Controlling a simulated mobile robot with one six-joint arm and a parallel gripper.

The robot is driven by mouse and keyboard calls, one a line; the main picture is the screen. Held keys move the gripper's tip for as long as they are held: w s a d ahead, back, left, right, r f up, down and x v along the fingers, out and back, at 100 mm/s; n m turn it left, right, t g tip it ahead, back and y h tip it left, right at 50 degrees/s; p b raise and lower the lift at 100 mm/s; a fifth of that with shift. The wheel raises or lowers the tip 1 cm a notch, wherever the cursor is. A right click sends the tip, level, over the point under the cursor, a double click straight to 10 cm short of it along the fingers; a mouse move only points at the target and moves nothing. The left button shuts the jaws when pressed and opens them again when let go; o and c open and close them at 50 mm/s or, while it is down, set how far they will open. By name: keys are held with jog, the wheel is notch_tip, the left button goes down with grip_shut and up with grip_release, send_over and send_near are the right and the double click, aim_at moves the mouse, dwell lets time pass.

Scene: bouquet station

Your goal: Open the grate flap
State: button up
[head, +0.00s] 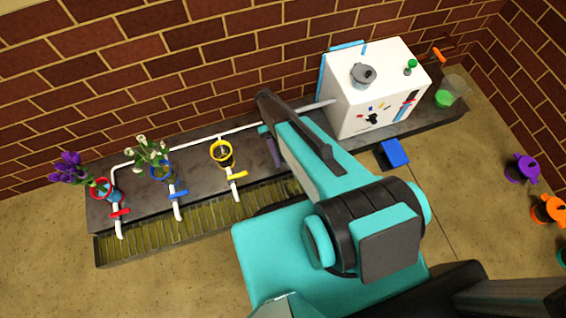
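A long slatted grate (150,231) with olive-brown bars in a dark frame runs along the front of the dark ledge (195,163). Its left and middle parts show, and its right end goes behind my arm. I cannot pick out a separate flap, its hinge or its handle, or tell whether it is open. My teal and black arm crosses the middle of the head view and reaches over the ledge. My gripper cannot be made out; the arm seems to hide it.
White pipes with red, blue and yellow valves (237,175) come down over the grate. Red, blue and yellow pots (222,153) stand on the ledge, two with flowers. A white box (372,90) stands at right. Purple and orange cans (548,209) are far right.

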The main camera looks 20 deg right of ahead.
jog(key=p+v, duration=0.8)
jog(key=shift+w+r, duration=0.2)
dwell(0.3)
dwell(0.6)
notch_tip(320, 180, up, 10)
jog(key=p, duration=1)
